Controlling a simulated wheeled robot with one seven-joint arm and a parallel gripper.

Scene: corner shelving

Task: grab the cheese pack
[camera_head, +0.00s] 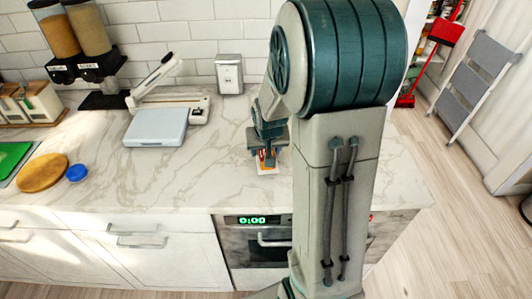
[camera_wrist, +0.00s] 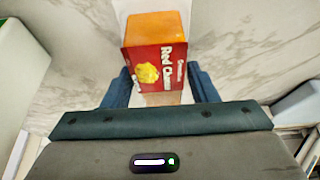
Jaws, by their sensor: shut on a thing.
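The cheese pack (camera_wrist: 158,62) is a box with an orange face and a red label reading "Red Cheese" with a yellow picture. In the wrist view it sits between the two blue fingers of my gripper (camera_wrist: 160,80), which is shut on it. In the head view the cheese pack (camera_head: 264,160) shows as a small red and orange patch under my gripper (camera_head: 267,152), over the marble counter. A small white patch (camera_head: 266,170) shows just below it. Whether the pack touches the counter is hard to tell. My arm hides part of the counter behind.
A kitchen scale (camera_head: 155,128), a white lever device (camera_head: 180,100) and a metal canister (camera_head: 229,73) stand on the counter (camera_head: 200,180) to the left and behind. The counter's front middle is clear.

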